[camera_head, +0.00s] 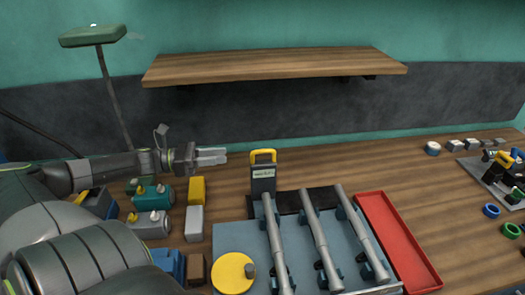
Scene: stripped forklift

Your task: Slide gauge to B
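A dark upright block with a yellow handle and a small pale label (263,178), which looks like the gauge, stands at the back edge of a blue-grey plate (228,240). The label is too small to read, and I cannot make out a mark B. Three grey tubes (320,240) lie side by side in dark holders on the plate. My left gripper (213,156) is left of the gauge, apart from it, pointing right with nothing seen in it. Its two grey fingers lie close together; any gap is unclear. My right gripper is out of view.
A red tray (397,240) lies right of the plate, and a yellow disc (233,273) on its front left. Several coloured blocks (152,197) stand under my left arm. A wooden shelf (270,66) overhangs the back.

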